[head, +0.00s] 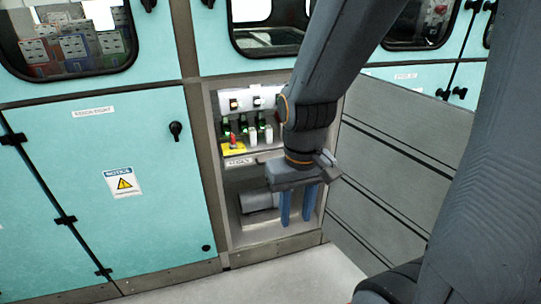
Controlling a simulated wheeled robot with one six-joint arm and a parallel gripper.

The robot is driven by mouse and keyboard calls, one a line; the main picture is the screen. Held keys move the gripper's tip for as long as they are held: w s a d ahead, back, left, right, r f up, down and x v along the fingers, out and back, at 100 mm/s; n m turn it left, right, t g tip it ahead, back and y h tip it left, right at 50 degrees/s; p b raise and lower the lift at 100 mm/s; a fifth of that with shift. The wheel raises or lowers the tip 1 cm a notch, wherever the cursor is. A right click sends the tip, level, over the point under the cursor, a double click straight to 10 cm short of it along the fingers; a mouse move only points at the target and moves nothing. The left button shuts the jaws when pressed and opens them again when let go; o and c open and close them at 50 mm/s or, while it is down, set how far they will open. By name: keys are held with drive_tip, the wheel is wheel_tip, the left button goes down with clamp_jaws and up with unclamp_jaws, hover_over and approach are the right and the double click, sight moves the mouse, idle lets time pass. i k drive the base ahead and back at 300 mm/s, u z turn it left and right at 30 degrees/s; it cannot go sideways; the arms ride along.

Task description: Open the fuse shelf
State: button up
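The fuse shelf (267,155) is in an open grey niche between teal cabinet panels. Its front edge carries a small label (240,162) that seems to read "FUSES". A yellow block (233,149) with a red part sits on its left, beside white pieces (253,137). My gripper (297,222) points down in front of the niche, below and right of the label. Its two blue fingers are apart with nothing visible between them. My wrist hides the right end of the shelf. No contact with the shelf is visible.
A panel with lit switches (246,103) is above the shelf, with green parts below it. A grey object (258,201) lies in the lower compartment. A closed teal door (118,190) with a black knob is at left. Bare floor (270,280) lies in front.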

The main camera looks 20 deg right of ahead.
sight(240, 154)
drive_tip(key=z, duration=0.05)
drive_tip(key=k, duration=1.15)
drive_tip(key=u, duration=0.65)
drive_tip(key=i, duration=1.4)
drive_tip(key=z, duration=0.65)
